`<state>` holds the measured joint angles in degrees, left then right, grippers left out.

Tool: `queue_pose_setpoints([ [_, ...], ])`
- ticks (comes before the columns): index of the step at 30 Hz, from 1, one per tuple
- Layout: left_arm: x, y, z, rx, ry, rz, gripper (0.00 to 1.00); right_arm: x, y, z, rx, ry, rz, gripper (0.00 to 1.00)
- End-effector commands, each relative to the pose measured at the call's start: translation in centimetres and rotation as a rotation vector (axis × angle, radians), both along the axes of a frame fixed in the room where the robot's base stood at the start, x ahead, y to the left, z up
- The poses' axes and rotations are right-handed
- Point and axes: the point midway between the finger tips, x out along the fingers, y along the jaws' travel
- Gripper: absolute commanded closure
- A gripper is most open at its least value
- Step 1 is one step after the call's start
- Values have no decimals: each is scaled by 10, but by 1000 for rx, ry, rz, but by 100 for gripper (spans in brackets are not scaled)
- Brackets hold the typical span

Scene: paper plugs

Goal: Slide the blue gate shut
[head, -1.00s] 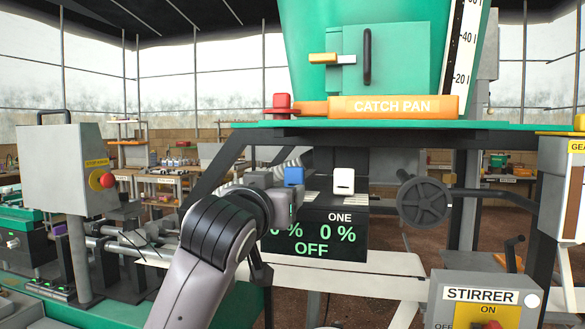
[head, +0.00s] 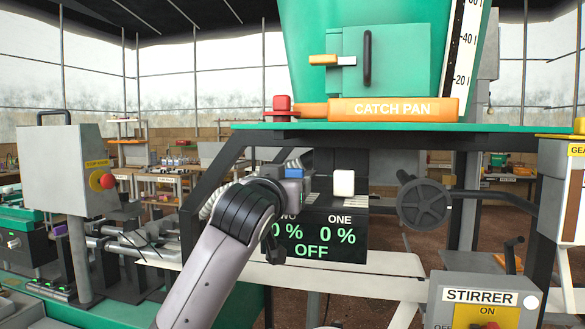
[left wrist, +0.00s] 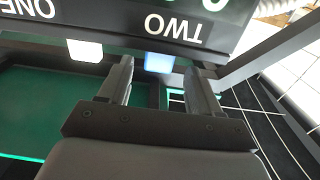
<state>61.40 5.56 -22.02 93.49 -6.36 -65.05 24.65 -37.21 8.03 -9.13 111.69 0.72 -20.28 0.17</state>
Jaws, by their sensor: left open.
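The blue gate's handle (head: 294,171) shows as a small blue block under the green machine, left of the white one, partly hidden behind my left gripper (head: 291,188). My right gripper is not in view.
A white handle (head: 344,183) stands close to the right, also in the left wrist view (left wrist: 85,50). The dark display (head: 322,243) below reads 0 % and OFF. A black handwheel (head: 424,203) is farther right. The orange catch pan (head: 393,108) is above.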

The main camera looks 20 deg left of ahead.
Motion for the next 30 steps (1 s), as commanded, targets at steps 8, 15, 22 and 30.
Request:
queue_pose_setpoints([
  [8, 6, 0, 1, 0, 1, 1, 36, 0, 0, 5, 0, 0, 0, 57],
  [15, 18, 0, 1, -1, 2, 0, 36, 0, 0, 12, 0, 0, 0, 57],
  [22, 30, 0, 1, -1, 1, 0, 36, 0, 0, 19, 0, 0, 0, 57],
  [30, 39, 0, 0, 0, 1, 1, 36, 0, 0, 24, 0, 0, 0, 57],
])
